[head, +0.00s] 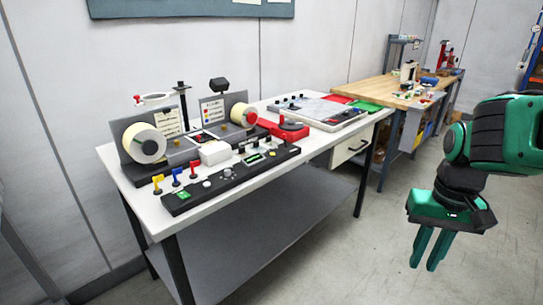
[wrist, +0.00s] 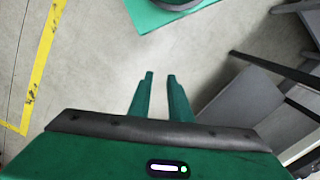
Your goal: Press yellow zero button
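A long black control panel (head: 215,192) lies along the front edge of the white table. It carries a green button near its left end, a pale button, a grey knob and a lit display (head: 254,159). A small yellow spot (head: 271,153) just right of the display looks like the yellow button; its label is too small to read. My gripper (head: 424,267) hangs fingers-down over the floor, right of the table and well apart from the panel. In the wrist view my gripper (wrist: 160,76) shows two green fingers with an empty gap between them.
The label rewinder (head: 145,143) with its white rolls stands behind the panel. Red, blue and yellow levers (head: 176,175) stand beside the panel's left end. Floor (head: 330,255) in front is clear.

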